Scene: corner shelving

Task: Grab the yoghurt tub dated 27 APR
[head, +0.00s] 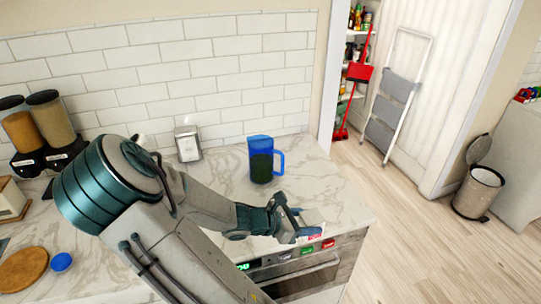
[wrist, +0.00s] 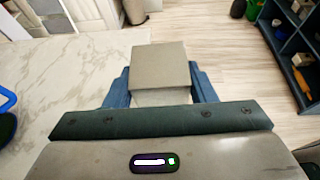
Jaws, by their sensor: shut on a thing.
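My gripper (head: 297,225) is over the front right edge of the marble counter in the head view. In the wrist view its two blue fingers (wrist: 160,90) are shut on a squarish tub (wrist: 160,65) with a plain grey-beige top, one finger on each side. In the head view only a bit of white and red shows beside the fingers, mostly hidden by them. No date can be read on the held tub, so I cannot tell whether it is the 27 APR one. No other yoghurt tub can be made out.
A blue jug (head: 261,160) stands on the marble counter (head: 335,190) behind my gripper, near a napkin holder (head: 188,143). Below is an oven front (head: 300,279) with small coloured tags. A bin (head: 478,192) and step ladder (head: 392,95) stand right, beyond open floor.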

